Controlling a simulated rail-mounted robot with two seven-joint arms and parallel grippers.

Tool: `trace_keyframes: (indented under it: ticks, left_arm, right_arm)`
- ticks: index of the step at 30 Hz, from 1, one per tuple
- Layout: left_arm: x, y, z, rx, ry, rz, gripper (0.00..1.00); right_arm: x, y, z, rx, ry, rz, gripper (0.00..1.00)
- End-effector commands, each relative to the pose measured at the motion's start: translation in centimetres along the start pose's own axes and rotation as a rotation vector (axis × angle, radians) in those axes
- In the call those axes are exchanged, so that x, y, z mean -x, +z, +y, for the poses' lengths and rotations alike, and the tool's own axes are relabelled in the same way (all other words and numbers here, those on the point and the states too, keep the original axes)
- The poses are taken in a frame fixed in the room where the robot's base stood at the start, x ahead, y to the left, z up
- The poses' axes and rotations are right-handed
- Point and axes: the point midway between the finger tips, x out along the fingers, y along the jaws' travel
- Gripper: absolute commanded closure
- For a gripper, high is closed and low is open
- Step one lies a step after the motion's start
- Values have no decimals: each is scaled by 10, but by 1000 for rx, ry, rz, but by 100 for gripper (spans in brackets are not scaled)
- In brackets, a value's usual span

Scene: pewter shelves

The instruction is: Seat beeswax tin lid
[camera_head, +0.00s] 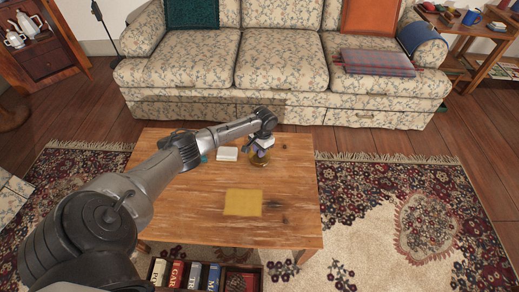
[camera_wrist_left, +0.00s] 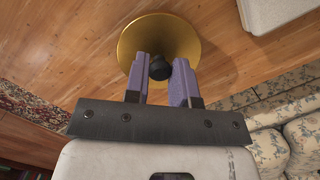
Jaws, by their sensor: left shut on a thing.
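A round gold lid (camera_wrist_left: 188,40) with a black knob (camera_wrist_left: 159,68) fills the middle of the left wrist view. My left gripper (camera_wrist_left: 160,78) has its purple fingers shut on the knob. In the head view my left gripper (camera_head: 262,147) is over the far right part of the wooden table, with the lid (camera_head: 259,161) under it. No tin body shows apart from the lid, and I cannot tell whether one is hidden beneath it. My right gripper is not in view.
A yellow cloth (camera_head: 243,203) lies on the wooden table (camera_head: 190,226). A white box (camera_head: 227,153) is left of the lid and also shows in the wrist view (camera_wrist_left: 272,12). A small teal thing (camera_head: 204,158) is partly behind my arm. A sofa (camera_head: 281,62) stands behind the table.

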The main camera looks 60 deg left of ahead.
Motion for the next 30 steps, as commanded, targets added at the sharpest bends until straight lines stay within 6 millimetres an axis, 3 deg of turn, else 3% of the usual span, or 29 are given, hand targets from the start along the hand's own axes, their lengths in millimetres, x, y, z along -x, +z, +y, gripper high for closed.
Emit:
trace_keyframes:
  ticks: [7,8,17,30]
  left_arm:
    - [0,0,0,0,0,0,100]
    - [0,0,0,0,0,0,75]
    - [0,0,0,0,0,0,47]
    - [5,1,0,0,0,0,47]
  right_arm:
    - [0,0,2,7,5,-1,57]
    - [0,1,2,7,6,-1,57]
    - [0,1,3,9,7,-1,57]
    - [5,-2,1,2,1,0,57]
